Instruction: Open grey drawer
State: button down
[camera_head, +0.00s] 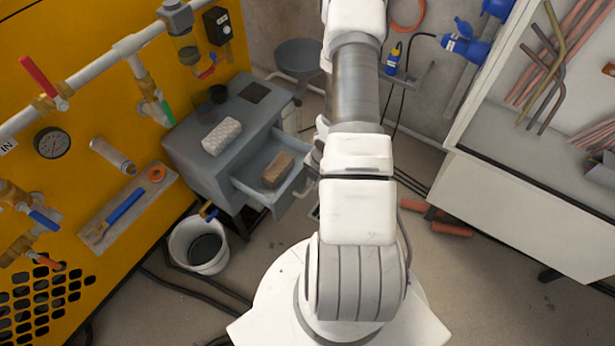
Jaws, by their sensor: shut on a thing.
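The grey drawer (292,196) sits in a grey cabinet (205,158) left of my arm. It is pulled partly out, and a brown block (278,170) lies inside it. My gripper (313,168) is at the right end of the drawer, by its front, and is mostly hidden behind my white arm. It is shut on the drawer's handle, though the fingers and the handle itself are hard to make out.
A white textured block (221,137) and a dark cup (218,94) stand on the cabinet top. A white bucket (199,246) stands on the floor below. A yellow panel (60,180) with valves is at left, a white bench (530,215) at right. Red cylinders (450,228) lie on the floor.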

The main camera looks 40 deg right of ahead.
jog(key=c, duration=0.9)
grip_release()
jog(key=s+r+p, duration=0.1)
jog(key=r+p, duration=0.2)
jog(key=r, duration=0.2)
jog(key=s+r+p, duration=0.1)
jog(key=r+p, duration=0.2)
jog(key=r, duration=0.3)
jog(key=s+d+r+p, duration=0.1)
jog(key=r+p, duration=0.1)
jog(key=r, duration=0.4)
jog(key=shift+r+p, duration=0.1)
jog(key=shift+p, duration=0.3)
